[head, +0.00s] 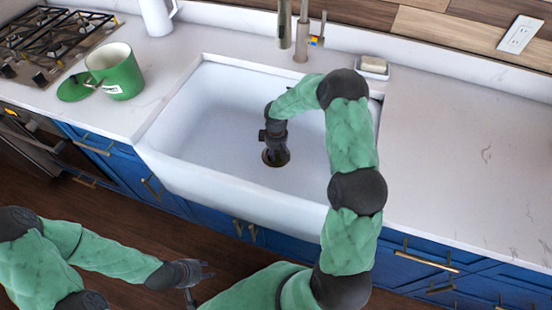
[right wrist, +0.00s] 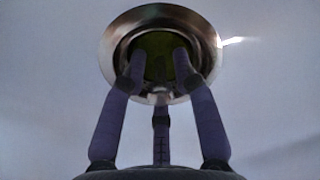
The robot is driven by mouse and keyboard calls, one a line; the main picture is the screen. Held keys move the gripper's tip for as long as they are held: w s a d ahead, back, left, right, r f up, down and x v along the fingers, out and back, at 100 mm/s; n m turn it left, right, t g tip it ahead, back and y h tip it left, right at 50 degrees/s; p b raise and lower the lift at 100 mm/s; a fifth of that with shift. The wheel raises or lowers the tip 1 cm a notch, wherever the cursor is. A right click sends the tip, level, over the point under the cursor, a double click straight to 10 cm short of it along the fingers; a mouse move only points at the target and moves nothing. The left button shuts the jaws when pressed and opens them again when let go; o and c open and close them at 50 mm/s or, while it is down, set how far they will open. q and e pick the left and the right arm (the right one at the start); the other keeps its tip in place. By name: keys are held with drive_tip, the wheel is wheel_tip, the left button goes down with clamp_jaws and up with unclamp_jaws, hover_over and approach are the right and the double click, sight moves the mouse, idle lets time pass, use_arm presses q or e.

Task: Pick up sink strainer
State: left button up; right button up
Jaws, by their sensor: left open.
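The sink strainer (right wrist: 208,40) shows in the right wrist view as a round shiny metal rim with a dark green middle. In the head view a dark round drain spot (head: 284,160) lies on the sink floor, mostly hidden by my right gripper (head: 276,152). My right gripper points straight down at it. In the right wrist view its three fingers (right wrist: 160,72) reach in over the rim, with the tips at the strainer's middle; whether they grip it is unclear. My left gripper (head: 194,283) is open and empty, low in front of the cabinets.
The white sink (head: 215,100) surrounds my right gripper with raised walls. A faucet (head: 302,35) and a soap dish (head: 374,68) stand behind it. A green pot (head: 120,75) with its lid (head: 74,88) is left of the sink. The right counter (head: 460,140) is clear.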

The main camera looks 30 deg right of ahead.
drive_tip(key=shift+r, duration=0.1)
clamp_jaws()
